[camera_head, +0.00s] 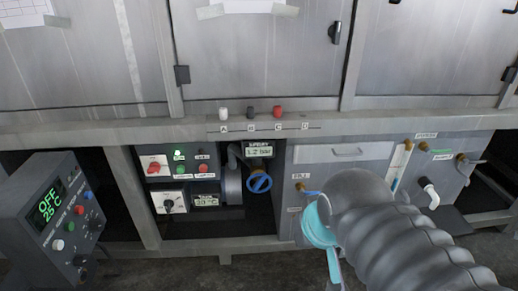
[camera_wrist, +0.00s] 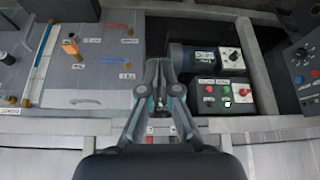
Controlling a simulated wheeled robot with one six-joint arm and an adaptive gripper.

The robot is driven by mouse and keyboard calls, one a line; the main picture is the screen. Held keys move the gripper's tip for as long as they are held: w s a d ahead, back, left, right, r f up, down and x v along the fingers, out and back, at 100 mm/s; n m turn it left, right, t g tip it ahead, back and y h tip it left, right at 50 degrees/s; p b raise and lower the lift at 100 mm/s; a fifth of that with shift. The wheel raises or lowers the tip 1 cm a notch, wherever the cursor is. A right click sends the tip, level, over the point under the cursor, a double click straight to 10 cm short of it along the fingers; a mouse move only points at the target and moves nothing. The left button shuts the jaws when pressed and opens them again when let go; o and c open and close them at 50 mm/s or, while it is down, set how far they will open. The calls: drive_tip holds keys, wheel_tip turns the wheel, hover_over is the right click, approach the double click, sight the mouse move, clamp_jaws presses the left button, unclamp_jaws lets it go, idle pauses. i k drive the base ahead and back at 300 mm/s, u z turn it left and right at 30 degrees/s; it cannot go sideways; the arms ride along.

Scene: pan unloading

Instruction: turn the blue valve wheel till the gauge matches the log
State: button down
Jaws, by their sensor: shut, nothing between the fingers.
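The blue valve wheel (camera_head: 260,183) sits in the open bay under the counter, below a display (camera_head: 260,151) that reads about 1.2 bar. My gripper (camera_wrist: 162,64) is shut and empty in the wrist view, pointing at the panel front. The wheel does not show clearly there; the fingers may cover it. In the head view my arm fills the lower right, and I cannot make out the fingertips. A paper sheet with a grid (camera_head: 24,12) is taped at the upper left; its writing is too small to read.
A control box (camera_head: 62,220) at left reads OFF, 25 C. The bay also holds a red-knobbed switch (camera_head: 154,168), a black-knobbed switch (camera_head: 170,203) and a lower display (camera_head: 206,200). White, black and red knobs stand on the counter edge (camera_head: 345,127). Pipe fittings are at right.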

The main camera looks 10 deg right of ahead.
sight(263, 176)
drive_tip(key=z, duration=1.25)
drive_tip(key=k, duration=0.6)
drive_tip(key=u, duration=0.5)
